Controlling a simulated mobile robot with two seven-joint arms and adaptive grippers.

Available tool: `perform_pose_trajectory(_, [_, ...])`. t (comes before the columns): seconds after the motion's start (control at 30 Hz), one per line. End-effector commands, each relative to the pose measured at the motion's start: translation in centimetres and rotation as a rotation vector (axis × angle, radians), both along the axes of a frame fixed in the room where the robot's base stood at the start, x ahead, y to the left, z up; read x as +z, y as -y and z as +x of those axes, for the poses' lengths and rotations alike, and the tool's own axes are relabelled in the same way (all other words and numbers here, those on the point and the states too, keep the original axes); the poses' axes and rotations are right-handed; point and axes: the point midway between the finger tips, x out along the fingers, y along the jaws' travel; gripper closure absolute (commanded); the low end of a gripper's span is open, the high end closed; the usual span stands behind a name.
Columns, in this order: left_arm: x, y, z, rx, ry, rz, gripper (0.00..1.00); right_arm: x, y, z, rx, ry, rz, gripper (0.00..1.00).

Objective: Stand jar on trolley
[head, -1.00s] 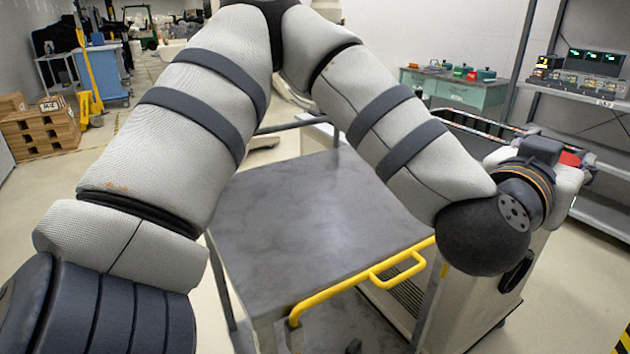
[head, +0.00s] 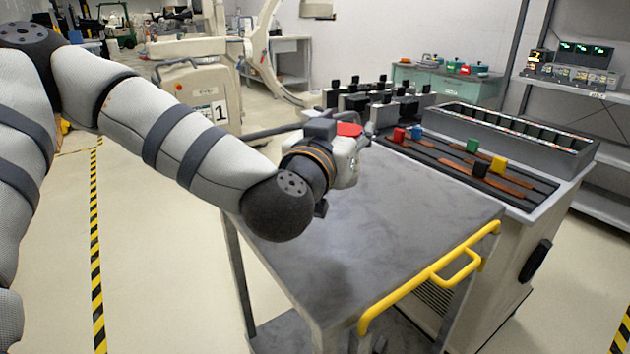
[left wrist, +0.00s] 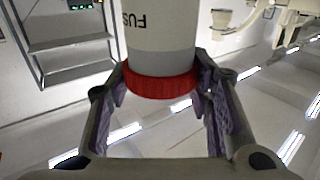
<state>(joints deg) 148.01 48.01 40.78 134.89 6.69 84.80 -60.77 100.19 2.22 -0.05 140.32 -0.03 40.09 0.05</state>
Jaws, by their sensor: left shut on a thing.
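My left gripper (head: 353,146) is above the far part of the trolley, mostly hidden behind my wrist in the head view. In the left wrist view the gripper (left wrist: 160,84) is shut on a pale jar (left wrist: 158,35) with a red lid (left wrist: 160,87). The fingers are on either side of the lid. The jar's lettering shows upside down, and its far end is cut off. The trolley (head: 370,235) has a bare grey top and a yellow handle at its near right edge. I cannot tell the gap between jar and top. My right gripper is out of view.
A bench (head: 560,205) with a long grey tray (head: 510,140) and coloured blocks on dark rails stands close along the trolley's right side. Several black-topped pieces stand behind it. A white machine marked 1 (head: 198,95) is at the back left. Floor is clear at left.

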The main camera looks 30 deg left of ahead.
Motion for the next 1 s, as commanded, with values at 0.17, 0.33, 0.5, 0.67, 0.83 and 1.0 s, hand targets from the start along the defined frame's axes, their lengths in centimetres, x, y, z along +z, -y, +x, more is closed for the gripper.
perform_pose_trajectory(0.17, [-4.4,-4.6,0.4,0.004,-0.011,-0.002,0.96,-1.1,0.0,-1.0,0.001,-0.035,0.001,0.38])
perform_pose_trajectory(0.33, [-6.2,-6.3,0.6,0.001,-0.004,0.000,0.96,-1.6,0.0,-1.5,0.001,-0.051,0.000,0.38])
perform_pose_trajectory(0.5, [-9.6,-7.2,0.7,-0.003,-0.013,0.003,0.96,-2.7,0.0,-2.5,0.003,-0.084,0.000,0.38])
perform_pose_trajectory(0.67, [-10.2,-7.2,0.6,-0.002,0.000,0.002,1.00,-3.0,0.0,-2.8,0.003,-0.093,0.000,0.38])
perform_pose_trajectory(0.83, [-9.9,-7.2,0.6,-0.002,0.002,0.001,1.00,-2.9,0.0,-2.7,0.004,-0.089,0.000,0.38])
perform_pose_trajectory(1.0, [-10.3,-7.2,0.6,-0.002,0.001,0.001,0.47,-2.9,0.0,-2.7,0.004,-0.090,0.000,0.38])
